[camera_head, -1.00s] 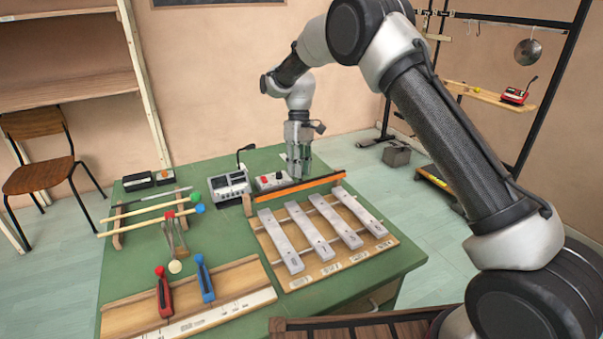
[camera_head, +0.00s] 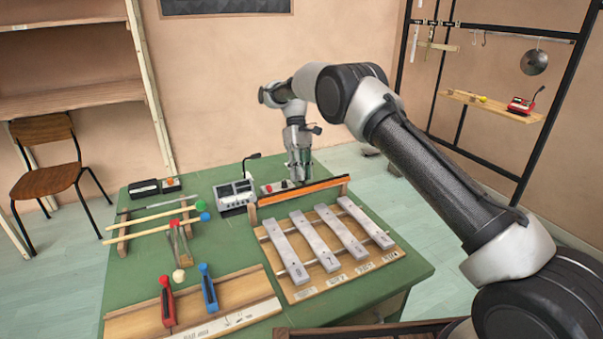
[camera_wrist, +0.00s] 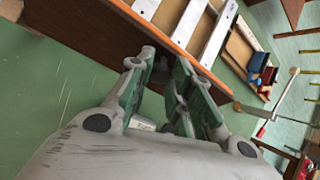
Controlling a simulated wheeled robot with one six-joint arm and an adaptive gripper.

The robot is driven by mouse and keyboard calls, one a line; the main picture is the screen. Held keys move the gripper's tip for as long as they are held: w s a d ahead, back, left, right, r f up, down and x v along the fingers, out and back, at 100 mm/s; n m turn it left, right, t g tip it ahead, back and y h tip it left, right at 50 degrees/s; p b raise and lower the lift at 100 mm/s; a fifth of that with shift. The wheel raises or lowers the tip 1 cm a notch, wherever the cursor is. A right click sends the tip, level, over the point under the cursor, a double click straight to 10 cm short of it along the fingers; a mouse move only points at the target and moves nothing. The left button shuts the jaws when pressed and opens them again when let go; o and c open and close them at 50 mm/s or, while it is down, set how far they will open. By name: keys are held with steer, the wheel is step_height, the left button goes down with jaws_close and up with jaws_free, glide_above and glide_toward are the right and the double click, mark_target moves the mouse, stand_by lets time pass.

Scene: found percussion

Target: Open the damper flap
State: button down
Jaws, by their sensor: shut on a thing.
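The damper flap (camera_head: 318,188) is a long, dark board with an orange edge, standing between wooden end posts behind the metal bars. In the wrist view its broad brown face (camera_wrist: 95,25) and orange edge (camera_wrist: 160,35) run diagonally across the top. My gripper (camera_head: 299,180) is behind the flap near its middle, pointing down. In the wrist view my gripper (camera_wrist: 165,68) has its green-padded fingers against the flap's face, shut on a small part of it. The part between the fingertips is mostly hidden.
Several metal bars (camera_head: 343,238) lie on a wooden frame in front of the flap. A grey device with a microphone (camera_head: 236,194) stands left of my gripper. Red and blue clips (camera_head: 208,288) and mallets (camera_head: 155,228) are on the green table (camera_head: 225,238).

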steer(key=c, duration=1.3)
jaws_free()
steer(key=shift+o, duration=0.2)
step_height(320, 180, up, 10)
